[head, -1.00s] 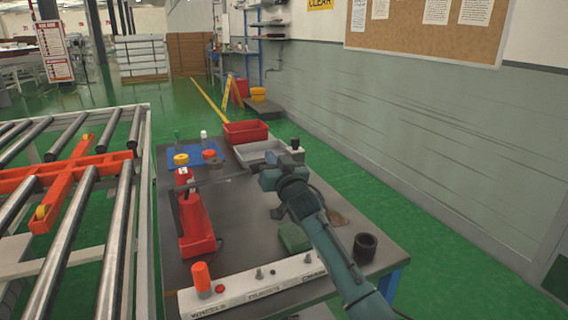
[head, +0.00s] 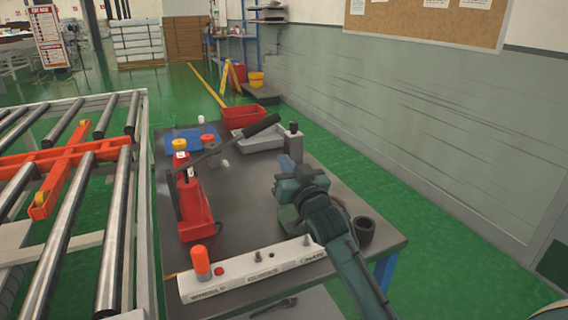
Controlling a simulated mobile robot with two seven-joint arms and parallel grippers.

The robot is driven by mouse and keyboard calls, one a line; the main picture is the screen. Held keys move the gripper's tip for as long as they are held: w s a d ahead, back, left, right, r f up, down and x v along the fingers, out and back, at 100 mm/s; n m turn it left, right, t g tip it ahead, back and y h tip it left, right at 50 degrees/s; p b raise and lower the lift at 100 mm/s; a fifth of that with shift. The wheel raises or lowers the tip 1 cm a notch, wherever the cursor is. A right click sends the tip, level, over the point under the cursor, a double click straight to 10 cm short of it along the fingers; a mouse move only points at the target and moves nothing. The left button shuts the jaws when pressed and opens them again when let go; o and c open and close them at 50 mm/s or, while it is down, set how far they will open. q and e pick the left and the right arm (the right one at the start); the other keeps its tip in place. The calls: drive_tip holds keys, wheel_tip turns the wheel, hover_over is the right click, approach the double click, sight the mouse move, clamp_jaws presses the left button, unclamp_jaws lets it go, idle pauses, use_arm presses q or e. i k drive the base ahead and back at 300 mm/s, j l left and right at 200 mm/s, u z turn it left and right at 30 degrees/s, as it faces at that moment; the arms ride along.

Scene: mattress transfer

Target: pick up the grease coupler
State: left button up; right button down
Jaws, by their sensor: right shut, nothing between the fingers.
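A white rack (head: 225,283) lies across the front of the bench and has printed labels that are hard to read. Small metal fittings stand on it, one near its middle (head: 257,257) and one just right of that (head: 271,254). I cannot tell which is the grease coupler. My right gripper (head: 287,204) is shut and empty, over the right part of the bench, behind the rack and apart from the fittings. Its fingertips are largely hidden by its own wrist. My left gripper is out of view.
A red pump (head: 194,212) with a raised black-handled lever (head: 262,125) stands left. An orange-topped piece (head: 200,262) is on the rack's left end. The bench middle (head: 240,205) is clear.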

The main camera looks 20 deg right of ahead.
sight(200, 257)
drive_tip(key=k, duration=1)
